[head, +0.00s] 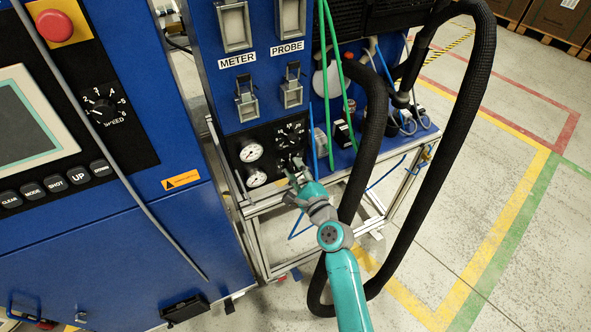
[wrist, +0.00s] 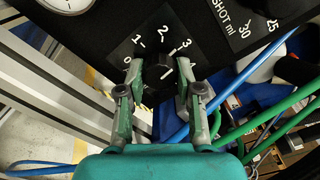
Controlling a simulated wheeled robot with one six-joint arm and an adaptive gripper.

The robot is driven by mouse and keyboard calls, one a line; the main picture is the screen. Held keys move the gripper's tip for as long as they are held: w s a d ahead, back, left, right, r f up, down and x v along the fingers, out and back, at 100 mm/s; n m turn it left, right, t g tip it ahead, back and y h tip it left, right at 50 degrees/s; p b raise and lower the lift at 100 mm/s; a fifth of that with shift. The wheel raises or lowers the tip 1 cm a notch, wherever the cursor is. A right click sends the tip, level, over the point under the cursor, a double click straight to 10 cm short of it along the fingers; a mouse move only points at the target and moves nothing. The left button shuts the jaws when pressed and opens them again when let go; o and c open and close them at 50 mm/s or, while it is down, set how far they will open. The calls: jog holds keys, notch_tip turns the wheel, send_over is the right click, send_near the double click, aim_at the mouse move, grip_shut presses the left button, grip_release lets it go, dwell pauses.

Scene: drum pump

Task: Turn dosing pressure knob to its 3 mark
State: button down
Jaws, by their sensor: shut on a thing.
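The dosing pressure knob (wrist: 160,66) is a dark round knob on a black panel in the wrist view, with white marks 0, 1, 2 and 3 around its upper side. My gripper (wrist: 160,78) has one finger on each side of the knob and is shut on it. A pale pointer line shows on the knob's face, but I cannot tell exactly which mark it faces. The fingers and palm hide the lower part of the scale. In the head view my gripper (head: 293,172) is at the lower part of the black panel and covers the knob.
Above the knob is the SHOT ml dial (head: 291,133). Two pressure gauges (head: 251,151) are to its left. Green hoses (head: 333,100) and a thick black hose (head: 369,140) hang on the right, close to my arm. Open floor lies further right.

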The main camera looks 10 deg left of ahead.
jog(key=shift+f+m, duration=0.1)
jog(key=shift+m, duration=0.6)
jog(key=c, duration=0.8)
grip_release()
jog(key=v, duration=1.2)
